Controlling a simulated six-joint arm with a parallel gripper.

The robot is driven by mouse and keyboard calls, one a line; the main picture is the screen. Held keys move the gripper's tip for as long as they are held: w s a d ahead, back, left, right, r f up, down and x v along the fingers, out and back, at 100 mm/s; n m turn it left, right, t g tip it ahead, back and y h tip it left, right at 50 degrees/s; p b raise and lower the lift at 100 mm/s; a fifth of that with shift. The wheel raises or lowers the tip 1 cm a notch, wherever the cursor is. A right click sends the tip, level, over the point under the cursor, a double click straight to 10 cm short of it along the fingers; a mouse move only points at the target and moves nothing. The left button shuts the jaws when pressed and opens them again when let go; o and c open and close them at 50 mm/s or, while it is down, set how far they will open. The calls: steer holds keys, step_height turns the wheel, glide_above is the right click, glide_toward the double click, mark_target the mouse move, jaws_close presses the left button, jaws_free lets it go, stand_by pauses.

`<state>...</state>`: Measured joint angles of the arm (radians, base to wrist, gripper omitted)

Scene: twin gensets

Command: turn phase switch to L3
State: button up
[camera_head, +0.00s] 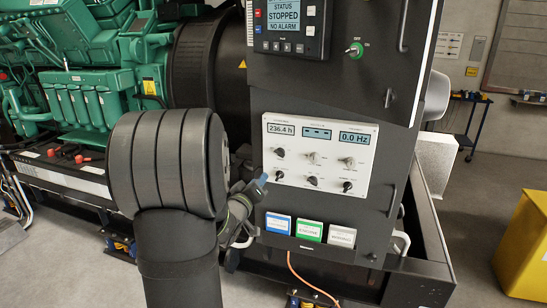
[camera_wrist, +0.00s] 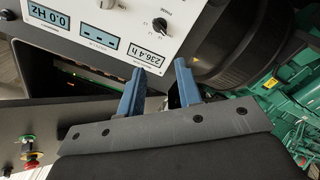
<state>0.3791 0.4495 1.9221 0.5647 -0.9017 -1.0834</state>
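The phase switch is a small dark rotary knob (camera_head: 279,152) at the upper left of the white panel (camera_head: 366,178), under the hours display reading 236.4 h. In the wrist view the same phase switch (camera_wrist: 160,24) appears upside down beyond my fingertips, with PHASE lettering beside it. My gripper (camera_head: 263,179) is left of the panel's lower part, below and left of the switch. In the wrist view my gripper (camera_wrist: 160,66) has its two blue fingers apart, with nothing between them. It appears apart from the switch.
Several similar knobs share the panel, including a grey knob (camera_head: 314,157) right of the switch. A controller screen (camera_head: 287,16) above reads STOPPED, NO ALARM. Blue, green and white label plates (camera_head: 310,231) are below. A green engine (camera_head: 80,100) stands left.

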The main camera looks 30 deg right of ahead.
steer(key=n, duration=0.5)
glide_toward(278, 155)
steer(key=shift+n+y, duration=0.3)
steer(key=x, duration=0.8)
steer(key=shift+d+r, duration=0.2)
steer(key=shift+d, duration=0.05)
jaws_close()
